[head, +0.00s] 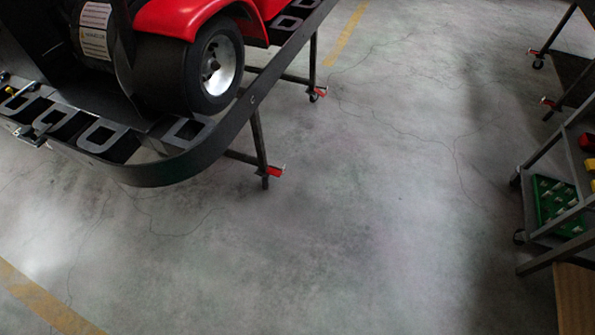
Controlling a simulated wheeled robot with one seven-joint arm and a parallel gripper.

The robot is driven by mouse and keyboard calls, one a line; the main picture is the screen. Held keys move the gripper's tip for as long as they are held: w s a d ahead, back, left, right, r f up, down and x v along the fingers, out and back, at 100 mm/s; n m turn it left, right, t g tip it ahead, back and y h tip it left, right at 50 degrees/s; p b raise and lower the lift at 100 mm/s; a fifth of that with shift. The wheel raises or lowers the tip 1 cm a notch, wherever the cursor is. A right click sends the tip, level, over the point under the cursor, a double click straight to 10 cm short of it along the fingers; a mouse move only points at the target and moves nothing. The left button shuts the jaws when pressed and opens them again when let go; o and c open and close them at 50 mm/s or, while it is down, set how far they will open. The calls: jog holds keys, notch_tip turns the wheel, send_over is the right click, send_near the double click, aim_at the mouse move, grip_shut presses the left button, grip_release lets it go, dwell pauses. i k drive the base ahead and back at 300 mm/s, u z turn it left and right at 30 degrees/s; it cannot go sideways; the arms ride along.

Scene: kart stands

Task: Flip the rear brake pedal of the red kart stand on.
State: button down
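A kart with red bodywork (200,16) rests on a dark metal stand (190,160) at the upper left. The near leg of this stand has a small red brake pedal (275,171) low down by the floor, sticking out to the right. A second red pedal (318,92) sits at the foot of the leg farther back, above a small caster. The pedals are too small for me to tell whether they are pressed or raised. The left-side legs are hidden or out of frame. My gripper is not in view.
Another dark stand at the upper right has red pedals (548,103) on its legs. A grey shelf cart (563,223) with a green crate (556,205) stands at the right edge. The concrete floor (390,200) between is clear. Yellow lines mark the floor.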

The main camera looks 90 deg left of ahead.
aim_at(270, 170)
jog(key=i, duration=0.6)
jog(key=u, duration=3.1)
jog(key=i, duration=1.4)
jog(key=z, duration=0.05)
